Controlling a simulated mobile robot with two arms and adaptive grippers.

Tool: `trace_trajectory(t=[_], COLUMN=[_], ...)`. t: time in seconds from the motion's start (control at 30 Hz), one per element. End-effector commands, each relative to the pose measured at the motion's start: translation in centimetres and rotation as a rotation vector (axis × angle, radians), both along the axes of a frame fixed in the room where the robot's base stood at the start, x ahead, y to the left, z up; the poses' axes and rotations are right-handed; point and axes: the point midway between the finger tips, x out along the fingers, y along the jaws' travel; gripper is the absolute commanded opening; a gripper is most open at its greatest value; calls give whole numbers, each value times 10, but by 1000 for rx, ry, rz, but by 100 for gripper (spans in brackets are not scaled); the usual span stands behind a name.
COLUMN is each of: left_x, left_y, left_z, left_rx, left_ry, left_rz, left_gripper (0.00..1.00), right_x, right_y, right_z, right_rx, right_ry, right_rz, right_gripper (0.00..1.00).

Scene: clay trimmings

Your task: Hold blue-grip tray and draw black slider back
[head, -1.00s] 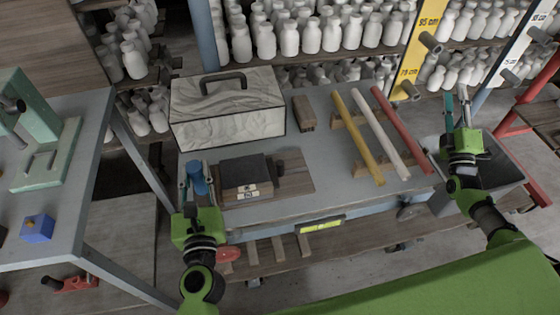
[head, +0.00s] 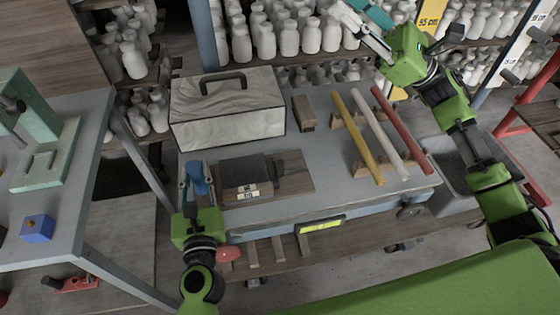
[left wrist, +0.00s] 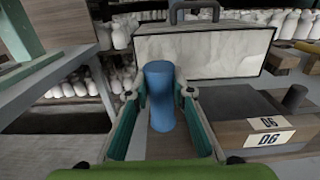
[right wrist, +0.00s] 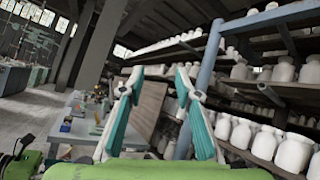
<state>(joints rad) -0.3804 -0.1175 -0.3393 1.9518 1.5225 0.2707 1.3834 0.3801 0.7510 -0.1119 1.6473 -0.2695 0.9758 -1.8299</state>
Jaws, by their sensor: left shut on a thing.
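The tray (head: 299,170) is a flat brown wooden base on the grey workbench, with an upright blue cylindrical grip (head: 198,178) at its left end. The black slider (head: 243,172) is a dark block on the tray, with white number labels on its front and a dark knob on its right side. My left gripper (head: 195,168) is shut on the blue grip, which shows between its fingers in the left wrist view (left wrist: 161,95). My right gripper (head: 347,10) is raised in front of the bottle shelves, away from the tray. Its fingers are apart and empty in the right wrist view (right wrist: 158,78).
A pale box with a dark handle (head: 228,115) stands behind the tray. A small brown block (head: 304,112) and yellow, white and red rods (head: 365,138) on wooden rests lie to the right. A grey bin (head: 455,165) stands beyond the bench's right end.

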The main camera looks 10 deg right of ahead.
Motion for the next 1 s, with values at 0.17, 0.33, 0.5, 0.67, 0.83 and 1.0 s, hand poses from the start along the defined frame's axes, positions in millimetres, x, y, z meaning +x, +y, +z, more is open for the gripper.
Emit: trace_trajectory(t=[0.17, 0.33, 0.5, 0.67, 0.83, 1.0], left_x=[-2, -2, -2, -1, -2, -2], left_y=[0, 0, 0, 0, 0, 0], left_z=[-7, -7, -7, -7, -7, -7], left_rx=[1, 1, 1, 1, 1, 1], left_ry=[13, 13, 13, 13, 13, 13], left_rz=[1, 1, 1, 1, 1, 1], left_gripper=[0, 0, 0, 0, 0, 0], right_x=[-1, -13, -38, -70, -94, -105], right_y=[17, 37, 53, 64, 56, 40], right_z=[-63, -140, -218, -283, -329, -352], right_rx=[-56, -138, -237, -333, -375, -359], right_ry=[86, 184, 281, 363, 463, 550], right_rz=[-43, -99, -162, -217, -277, -318], right_gripper=[31, 31, 31, 31, 31, 31])
